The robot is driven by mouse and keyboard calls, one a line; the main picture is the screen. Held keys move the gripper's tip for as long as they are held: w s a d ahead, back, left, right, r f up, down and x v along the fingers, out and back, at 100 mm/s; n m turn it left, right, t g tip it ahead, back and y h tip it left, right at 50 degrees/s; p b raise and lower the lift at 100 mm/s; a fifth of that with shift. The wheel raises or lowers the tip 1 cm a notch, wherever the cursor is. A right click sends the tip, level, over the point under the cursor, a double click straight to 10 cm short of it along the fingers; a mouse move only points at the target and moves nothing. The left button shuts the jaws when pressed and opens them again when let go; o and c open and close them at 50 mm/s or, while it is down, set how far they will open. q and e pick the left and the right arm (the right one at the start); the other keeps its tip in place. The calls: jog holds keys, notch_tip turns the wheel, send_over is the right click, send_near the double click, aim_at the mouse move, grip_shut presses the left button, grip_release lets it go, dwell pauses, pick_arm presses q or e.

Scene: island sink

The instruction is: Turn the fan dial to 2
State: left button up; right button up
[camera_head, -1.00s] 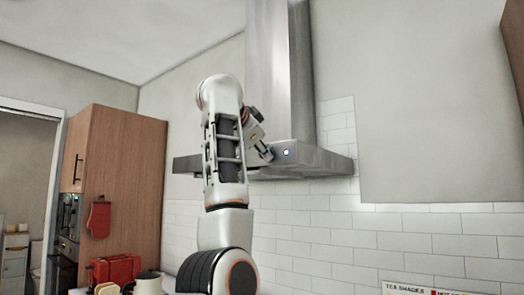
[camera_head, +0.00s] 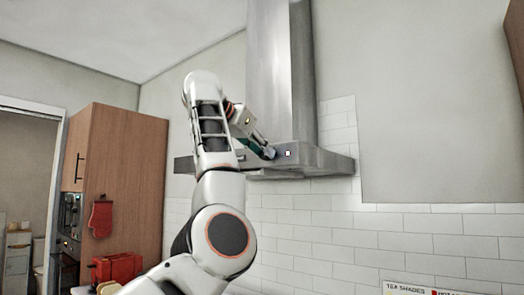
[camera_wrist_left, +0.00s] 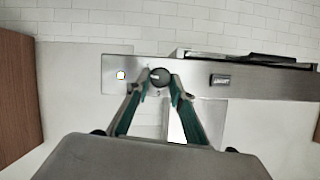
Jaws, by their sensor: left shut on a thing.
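The dark round fan dial (camera_wrist_left: 160,77) sits on the steel front strip of the range hood in the left wrist view. My left gripper (camera_wrist_left: 158,88) has its two green-sided fingers on either side of the dial and is shut on it. In the head view my left gripper (camera_head: 268,152) reaches the front face of the range hood (camera_head: 320,160), and its fingers hide the dial there. The dial's setting is too small to read. My right gripper is in neither view.
A small lit square (camera_head: 288,153) is on the hood front, just right of my gripper. A wooden cabinet (camera_head: 120,190) with a red mitt (camera_head: 100,220) stands at left.

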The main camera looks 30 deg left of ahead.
pick_arm(q)
jog(key=shift+n+h, duration=0.4)
dwell(0.3)
jog(key=o, duration=1.1)
jog(key=shift+s+a, duration=0.1)
jog(key=v, duration=0.7)
jog(key=shift+s, duration=0.15)
jog(key=shift+r, duration=0.15)
